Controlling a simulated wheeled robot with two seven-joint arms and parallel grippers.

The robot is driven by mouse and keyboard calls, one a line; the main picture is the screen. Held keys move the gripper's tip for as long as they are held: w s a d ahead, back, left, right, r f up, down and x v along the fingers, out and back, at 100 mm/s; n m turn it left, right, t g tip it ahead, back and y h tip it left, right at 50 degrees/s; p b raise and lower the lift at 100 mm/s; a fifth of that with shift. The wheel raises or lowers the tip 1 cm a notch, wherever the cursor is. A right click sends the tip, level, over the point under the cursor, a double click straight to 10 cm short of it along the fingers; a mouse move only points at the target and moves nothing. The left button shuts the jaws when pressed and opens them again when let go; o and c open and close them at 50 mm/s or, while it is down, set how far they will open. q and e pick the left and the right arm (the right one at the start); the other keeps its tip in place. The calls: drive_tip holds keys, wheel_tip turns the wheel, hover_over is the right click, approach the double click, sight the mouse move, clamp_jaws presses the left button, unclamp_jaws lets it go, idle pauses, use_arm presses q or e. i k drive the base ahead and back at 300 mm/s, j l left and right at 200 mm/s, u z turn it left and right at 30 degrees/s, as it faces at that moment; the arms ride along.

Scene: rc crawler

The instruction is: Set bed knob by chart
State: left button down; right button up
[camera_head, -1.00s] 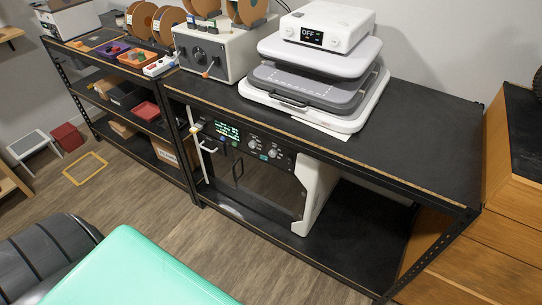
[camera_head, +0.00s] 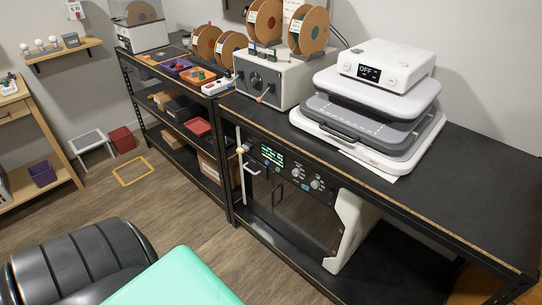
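A machine with a dark front panel (camera_head: 286,204) stands on the lower shelf of the black rack. Its panel carries a small screen with green text (camera_head: 271,156), too small to read, and two round pale knobs, a left one (camera_head: 297,168) and a right one (camera_head: 317,183). I cannot tell the knobs' settings or which is the bed knob. No chart can be made out. Neither of my grippers is in view.
A white press with an OFF display (camera_head: 368,73) and a spool-topped box (camera_head: 270,80) stand on the rack. A teal block (camera_head: 180,282) and a black ribbed object (camera_head: 78,262) fill the near foreground.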

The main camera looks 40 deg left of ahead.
sight(315, 184)
drive_tip(key=i+j+u, duration=0.5)
drive_tip(key=j, duration=0.2)
drive_tip(key=i+j+u, duration=0.45)
drive_tip(key=k+j, duration=0.05)
drive_tip(key=j, duration=0.1)
